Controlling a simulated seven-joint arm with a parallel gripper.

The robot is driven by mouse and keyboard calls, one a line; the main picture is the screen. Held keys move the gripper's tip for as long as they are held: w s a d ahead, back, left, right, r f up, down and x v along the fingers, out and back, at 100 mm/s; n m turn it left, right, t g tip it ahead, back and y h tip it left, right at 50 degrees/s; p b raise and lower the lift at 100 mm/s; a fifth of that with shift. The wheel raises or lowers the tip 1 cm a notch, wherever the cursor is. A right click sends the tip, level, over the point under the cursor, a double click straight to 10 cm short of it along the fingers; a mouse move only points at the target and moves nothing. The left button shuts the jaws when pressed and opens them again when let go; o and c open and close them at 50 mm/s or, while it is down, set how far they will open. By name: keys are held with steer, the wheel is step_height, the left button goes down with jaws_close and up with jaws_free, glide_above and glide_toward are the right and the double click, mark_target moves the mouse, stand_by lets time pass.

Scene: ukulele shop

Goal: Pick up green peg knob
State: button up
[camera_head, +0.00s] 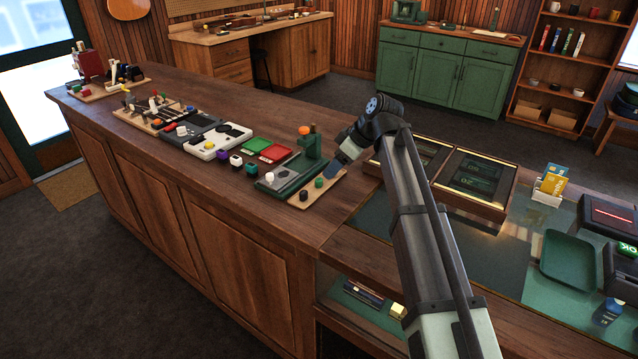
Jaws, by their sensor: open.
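A small round green knob (319,182) sits on a light wooden board at the right end of the work display on the long counter. A small dark knob (303,195) sits beside it on the board. A green block-like piece (251,168) stands farther left, by a white one; I cannot tell from its shape whether it is also a peg knob.
Green and red trays (272,152) lie behind the small pieces. Glass-topped display cases (474,181) are to the right. The counter's front strip (200,170) is clear.

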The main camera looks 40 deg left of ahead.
mark_target(319, 179)
steer(key=shift+a+x, duration=0.25)
steer(key=shift+x, duration=3.1)
steer(key=shift+s+r, duration=0.15)
jaws_close()
steer(key=shift+r, duration=0.1)
